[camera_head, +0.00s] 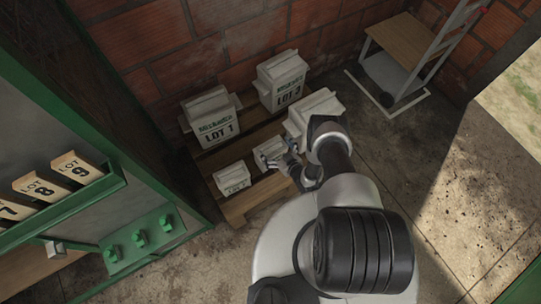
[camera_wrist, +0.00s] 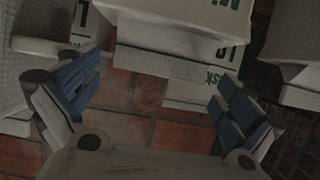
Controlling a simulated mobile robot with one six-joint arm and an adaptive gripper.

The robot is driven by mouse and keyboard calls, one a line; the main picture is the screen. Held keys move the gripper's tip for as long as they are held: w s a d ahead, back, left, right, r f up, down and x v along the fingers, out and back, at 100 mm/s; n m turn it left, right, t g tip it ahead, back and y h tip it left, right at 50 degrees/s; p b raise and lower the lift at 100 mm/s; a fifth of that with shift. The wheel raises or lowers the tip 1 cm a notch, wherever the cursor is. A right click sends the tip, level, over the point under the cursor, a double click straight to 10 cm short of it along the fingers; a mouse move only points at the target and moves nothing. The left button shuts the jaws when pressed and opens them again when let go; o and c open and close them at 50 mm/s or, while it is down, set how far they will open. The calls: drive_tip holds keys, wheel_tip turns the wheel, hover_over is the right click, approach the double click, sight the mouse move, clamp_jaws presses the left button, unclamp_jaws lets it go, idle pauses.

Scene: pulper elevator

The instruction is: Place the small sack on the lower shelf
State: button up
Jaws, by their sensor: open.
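My gripper (camera_head: 286,163) is open at the front of a low stepped wooden rack. In the wrist view its two blue-padded fingers (camera_wrist: 158,97) stand wide apart with nothing clamped between them. One small white sack (camera_head: 270,153) sits on the rack right by the fingertips, partly hidden by them. Another small white sack (camera_head: 232,178) with dark print sits to its left. Both appear to rest on the lower front shelf (camera_head: 240,204). Whether the fingers touch the nearer sack cannot be told.
Larger white sacks marked LOT 1 (camera_head: 211,119) and LOT (camera_head: 283,80) stand behind on the rack. Another large sack (camera_head: 312,112) is close beside my arm. Green machinery (camera_head: 140,238) is at left. Floor at right is clear.

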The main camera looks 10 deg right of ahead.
sight(271, 145)
drive_tip(key=x, duration=0.1)
drive_tip(key=b+x, duration=0.1)
drive_tip(key=x, duration=0.1)
drive_tip(key=shift+s+f, duration=0.15)
drive_tip(key=shift+f, duration=0.1)
drive_tip(key=shift+w+a, duration=0.15)
drive_tip(key=shift+w, duration=0.25)
drive_tip(key=shift+c, duration=0.6)
drive_tip(key=c, duration=1.6)
drive_tip(key=shift+c, duration=0.5)
drive_tip(key=shift+r, duration=0.1)
